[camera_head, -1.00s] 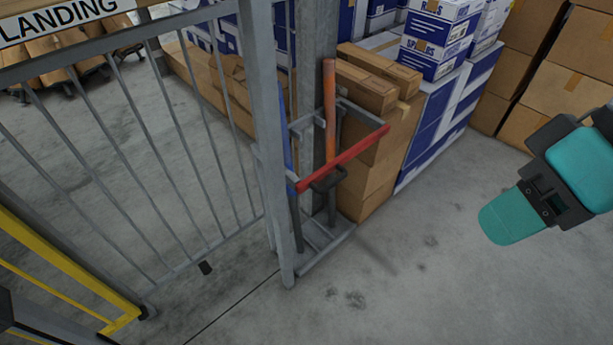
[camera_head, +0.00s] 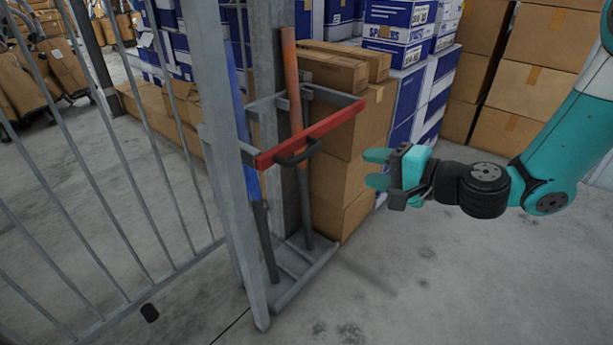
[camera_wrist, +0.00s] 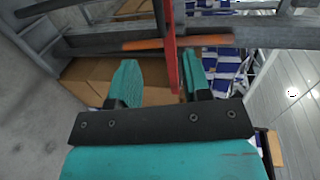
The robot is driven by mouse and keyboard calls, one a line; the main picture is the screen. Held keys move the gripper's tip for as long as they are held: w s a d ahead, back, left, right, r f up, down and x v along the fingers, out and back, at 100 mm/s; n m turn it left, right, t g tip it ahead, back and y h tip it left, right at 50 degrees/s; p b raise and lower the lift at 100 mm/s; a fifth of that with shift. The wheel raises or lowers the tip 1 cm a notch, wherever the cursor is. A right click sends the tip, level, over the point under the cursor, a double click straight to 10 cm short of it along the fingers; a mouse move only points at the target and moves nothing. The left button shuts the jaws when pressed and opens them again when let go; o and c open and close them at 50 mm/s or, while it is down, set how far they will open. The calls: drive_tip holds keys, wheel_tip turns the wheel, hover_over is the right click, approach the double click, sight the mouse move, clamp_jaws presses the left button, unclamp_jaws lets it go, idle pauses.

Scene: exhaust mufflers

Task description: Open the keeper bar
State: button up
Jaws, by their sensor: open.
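The keeper bar (camera_head: 330,128) is a red bar lying across the front of a grey metal rack (camera_head: 300,285), with a black handle (camera_head: 298,154) at its lower middle. It spans the rack's front, in front of tools with an orange shaft (camera_head: 291,80) and a blue shaft (camera_head: 240,125). My gripper (camera_head: 377,168) is open and empty, to the right of the bar and apart from it, fingers pointing left. In the wrist view the red bar (camera_wrist: 170,50) runs up the picture just beyond and between my open fingers (camera_wrist: 160,75). The handle is not clear in that view.
A grey barred gate (camera_head: 90,190) stands left of the rack. Brown cartons (camera_head: 345,185) are stacked right behind it, with blue and white boxes (camera_head: 405,100) beyond. More cartons (camera_head: 535,70) stand at the back right.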

sight(310, 154)
drive_tip(key=x, duration=1.7)
drive_tip(key=shift+w+f, duration=0.25)
drive_tip(key=shift+w, duration=0.15)
clamp_jaws()
